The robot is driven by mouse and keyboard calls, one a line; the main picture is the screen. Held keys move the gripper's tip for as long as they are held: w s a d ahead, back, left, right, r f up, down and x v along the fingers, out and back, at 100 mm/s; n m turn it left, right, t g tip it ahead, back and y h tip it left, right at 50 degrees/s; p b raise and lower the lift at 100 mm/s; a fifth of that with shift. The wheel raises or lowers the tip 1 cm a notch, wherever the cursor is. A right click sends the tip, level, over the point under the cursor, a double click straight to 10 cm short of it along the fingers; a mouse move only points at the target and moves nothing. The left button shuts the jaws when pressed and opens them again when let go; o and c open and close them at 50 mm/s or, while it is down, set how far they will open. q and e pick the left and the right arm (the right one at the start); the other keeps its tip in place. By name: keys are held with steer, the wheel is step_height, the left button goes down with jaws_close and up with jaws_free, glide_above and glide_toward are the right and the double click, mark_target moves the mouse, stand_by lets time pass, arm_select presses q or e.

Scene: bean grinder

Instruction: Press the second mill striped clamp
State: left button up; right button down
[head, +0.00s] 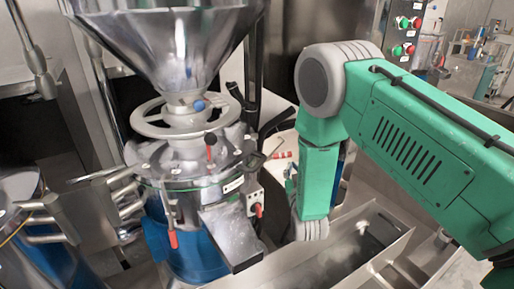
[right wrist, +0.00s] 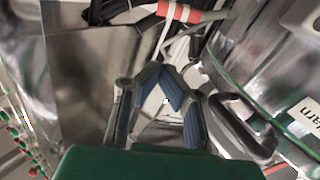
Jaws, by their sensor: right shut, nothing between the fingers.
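A steel mill (head: 190,165) with a cone hopper stands left of centre in the head view. A red-and-white striped clamp handle (right wrist: 178,12) lies across the top of the right wrist view, beyond my fingertips and apart from them in the picture. A small red-and-white striped piece (head: 281,155) shows right of the mill in the head view. My right gripper (right wrist: 164,75) is shut and empty, its blue-padded fingers meeting below the striped handle. In the head view my green right arm largely hides it. My left gripper is not in view.
A dark loop handle (right wrist: 242,125) is close to the right of my fingers, beside the mill's green-edged rim. A steel chute (head: 232,237) and red-tipped levers (head: 173,239) stick out from the mill. A steel trough (head: 345,250) lies below my arm.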

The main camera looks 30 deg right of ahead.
mark_target(284, 154)
steer(key=w, duration=0.3)
steer(key=w+d+f+p, duration=0.1)
steer(key=w, duration=0.3)
steer(key=w+d+f, duration=0.1)
steer(key=w, duration=0.2)
steer(key=shift+w+d+f+p, duration=0.1)
steer(key=shift+w+d+p, duration=0.1)
steer(key=shift+d+p, duration=0.1)
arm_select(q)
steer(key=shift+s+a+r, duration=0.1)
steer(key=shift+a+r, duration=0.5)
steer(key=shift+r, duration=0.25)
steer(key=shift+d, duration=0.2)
arm_select(e)
steer(key=shift+d+f, duration=0.1)
steer(key=shift+d, duration=0.15)
